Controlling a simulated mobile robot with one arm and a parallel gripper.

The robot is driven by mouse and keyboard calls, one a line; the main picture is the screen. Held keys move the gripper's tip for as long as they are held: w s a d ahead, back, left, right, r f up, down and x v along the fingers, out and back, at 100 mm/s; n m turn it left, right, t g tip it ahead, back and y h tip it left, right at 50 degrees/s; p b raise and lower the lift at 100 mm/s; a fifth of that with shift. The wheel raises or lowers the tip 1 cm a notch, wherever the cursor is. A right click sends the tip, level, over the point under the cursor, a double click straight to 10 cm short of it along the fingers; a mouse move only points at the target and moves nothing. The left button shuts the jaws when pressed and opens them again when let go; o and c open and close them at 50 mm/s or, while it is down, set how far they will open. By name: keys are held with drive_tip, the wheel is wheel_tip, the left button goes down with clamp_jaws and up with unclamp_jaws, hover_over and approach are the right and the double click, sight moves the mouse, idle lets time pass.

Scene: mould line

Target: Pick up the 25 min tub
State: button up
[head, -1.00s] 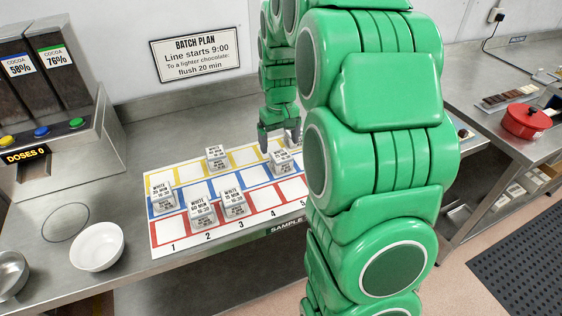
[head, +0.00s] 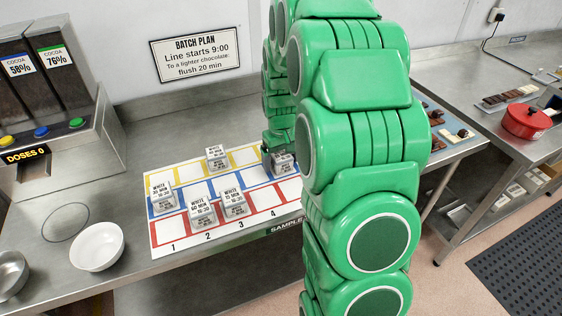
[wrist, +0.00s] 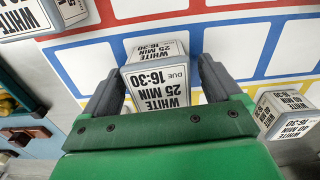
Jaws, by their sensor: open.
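The 25 min tub (wrist: 160,85) is a small pale tub with a label reading WHITE 25 MIN, DUE 16:30 in the wrist view. My gripper (wrist: 158,70) is open, with one dark finger on each side of this tub. I cannot tell whether either finger touches it. In the head view a tub (head: 284,164) stands on the marked mat right at my gripper (head: 279,152), partly covered by it; its label is too small to read there.
The sample mat (head: 160,241) has yellow, blue and red cells. Several other labelled tubs stand on it, including a 40 min tub (wrist: 285,118) close to the right finger in the wrist view. A white bowl (head: 97,246) stands at the left. My arm hides the mat's right part.

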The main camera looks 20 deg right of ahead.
sight(281, 155)
drive_tip(key=c, duration=1.1)
wheel_tip(281, 155, up, 4)
drive_tip(key=shift+f, duration=0.25)
drive_tip(key=s+a+r, duration=0.3)
drive_tip(key=s+r, duration=0.7)
drive_tip(key=s, duration=0.4)
drive_tip(key=shift+w+r, duration=0.15)
drive_tip(key=shift+r, duration=3.1)
